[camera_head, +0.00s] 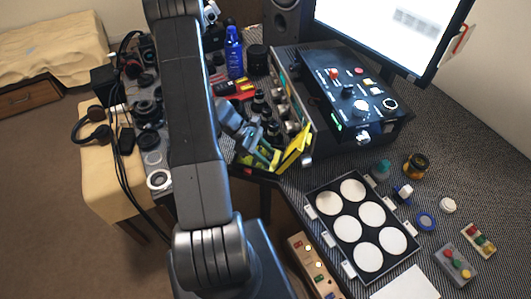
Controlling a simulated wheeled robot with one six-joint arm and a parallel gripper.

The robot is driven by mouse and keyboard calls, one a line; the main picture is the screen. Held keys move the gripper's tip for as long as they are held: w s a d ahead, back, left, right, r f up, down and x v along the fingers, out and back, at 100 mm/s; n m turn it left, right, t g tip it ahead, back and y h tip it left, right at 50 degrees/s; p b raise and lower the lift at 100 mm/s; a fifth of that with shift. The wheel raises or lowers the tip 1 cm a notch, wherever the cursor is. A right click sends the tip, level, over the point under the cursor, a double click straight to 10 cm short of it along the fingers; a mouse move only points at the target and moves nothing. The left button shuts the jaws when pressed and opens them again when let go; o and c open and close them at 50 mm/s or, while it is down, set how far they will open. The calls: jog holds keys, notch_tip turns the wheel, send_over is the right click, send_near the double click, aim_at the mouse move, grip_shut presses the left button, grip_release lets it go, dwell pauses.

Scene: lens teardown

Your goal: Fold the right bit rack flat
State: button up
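A dark open case stands at the desk's front edge, just right of my arm. Inside it is a blue-grey tool (236,128), seemingly a hand driver. The right bit rack (296,148) looks like a yellow panel at the case's right side; it stands up at a slant. Another yellow rack (256,160) sits lower, left of it, partly covered by the tool. Small bits cannot be made out. My arm passes left of the case and runs out at the top of the picture. My gripper cannot be made out in this view.
A black control box (360,105) stands right of the case, below a monitor (390,30). A black tray with white discs (322,203) lies at the front right. A blue bottle (234,55), dark jars and headphones (92,125) crowd the back and left.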

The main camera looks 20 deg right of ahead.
jog(key=shift+c, duration=0.2)
grip_shut()
jog(key=shift+a+f+h+b, duration=0.1)
jog(key=shift+f+h+b, duration=0.3)
jog(key=shift+b, duration=0.4)
jog(key=shift+w+g, duration=0.1)
jog(key=shift+g, duration=0.2)
jog(key=shift+r, duration=0.1)
jog(key=shift+o, duration=0.2)
grip_release()
